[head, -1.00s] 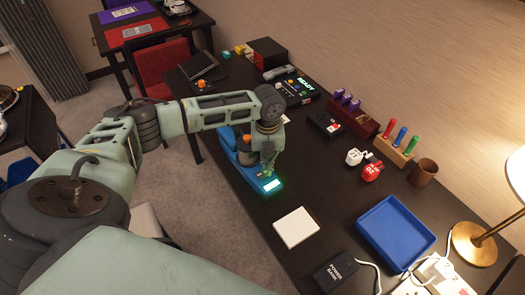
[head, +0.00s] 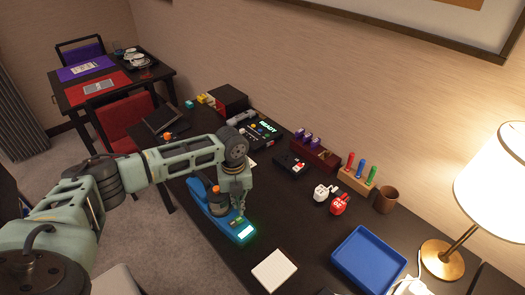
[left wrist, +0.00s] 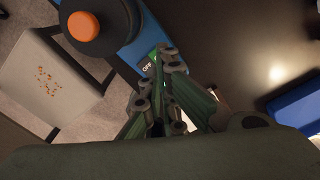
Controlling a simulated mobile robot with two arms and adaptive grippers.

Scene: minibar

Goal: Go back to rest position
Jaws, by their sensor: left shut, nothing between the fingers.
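My left gripper (head: 238,219) points down over the front part of a blue device (head: 208,200) on the dark desk. In the left wrist view the gripper's fingers (left wrist: 165,65) are together with nothing between them. They are close to a green switch marked OFF (left wrist: 148,67) on the blue device. I cannot tell whether they touch it. The device has a lit display (head: 246,232) at its near end and a dark round part with an orange top (left wrist: 83,27). My right gripper is in neither current view.
A white notepad (head: 274,271) and a blue tray (head: 369,262) lie to the right of the device. A lamp (head: 443,259), a brown cup (head: 386,200), a wooden holder with coloured pegs (head: 357,180) and red and white tags (head: 338,205) stand on the desk. A red chair (head: 125,120) is behind.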

